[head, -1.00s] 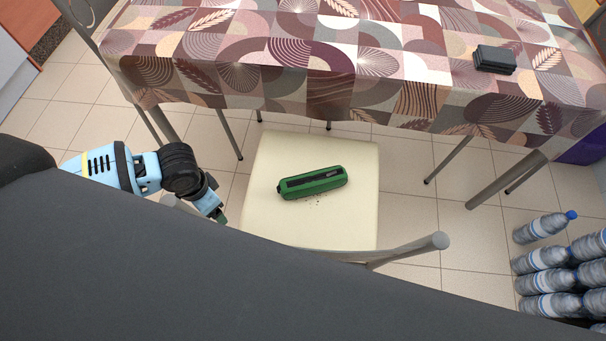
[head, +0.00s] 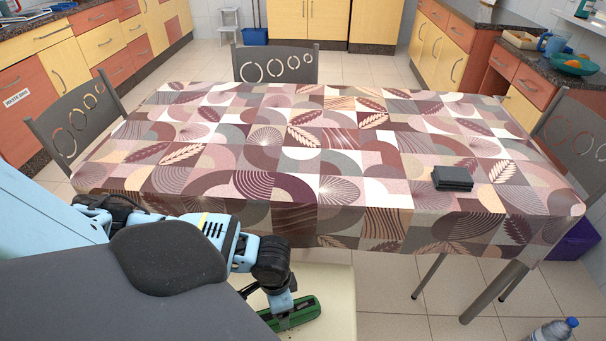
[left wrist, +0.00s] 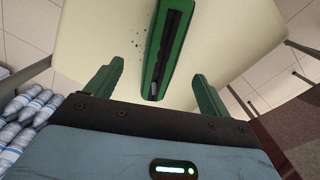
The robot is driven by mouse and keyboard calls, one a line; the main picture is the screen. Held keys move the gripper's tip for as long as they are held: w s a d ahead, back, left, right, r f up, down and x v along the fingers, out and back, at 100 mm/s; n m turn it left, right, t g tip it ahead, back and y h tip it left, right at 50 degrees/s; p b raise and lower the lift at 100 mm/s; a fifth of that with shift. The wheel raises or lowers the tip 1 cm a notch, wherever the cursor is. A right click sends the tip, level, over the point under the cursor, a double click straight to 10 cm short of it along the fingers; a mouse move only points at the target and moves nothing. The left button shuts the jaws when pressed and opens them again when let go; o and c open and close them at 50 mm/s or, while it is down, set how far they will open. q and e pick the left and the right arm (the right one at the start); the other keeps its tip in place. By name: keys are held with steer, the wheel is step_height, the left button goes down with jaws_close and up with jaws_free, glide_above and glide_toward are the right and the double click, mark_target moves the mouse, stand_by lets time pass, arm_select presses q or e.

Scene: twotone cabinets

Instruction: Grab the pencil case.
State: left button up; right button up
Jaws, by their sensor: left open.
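The green pencil case (head: 303,312) lies on the cream chair seat (head: 338,289) at the table's near side, partly hidden by my left arm in the head view. In the left wrist view the pencil case (left wrist: 167,45) has a dark strip along its top and points toward my gripper. My left gripper (left wrist: 152,85) is open, with its two green fingers apart on either side of the case's near end. It seems above the seat, and no contact shows. In the head view the left gripper (head: 283,318) is at the case's left end. My right gripper is not in view.
A table with a patterned cloth (head: 260,165) stands just beyond the seat, with a small dark box (head: 452,178) on it. Chairs (head: 275,65) stand around it.

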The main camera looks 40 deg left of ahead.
arm_select(q)
step_height(320, 180, down, 2)
steer(key=shift+f+b, duration=0.3)
steer(key=shift+f, duration=0.05)
steer(key=f, duration=0.2)
steer(key=w+f+b, duration=0.1)
steer(key=f, duration=0.1)
steer(key=shift+f, duration=0.55)
steer(key=c, duration=1.1)
steer(key=shift+c, duration=0.2)
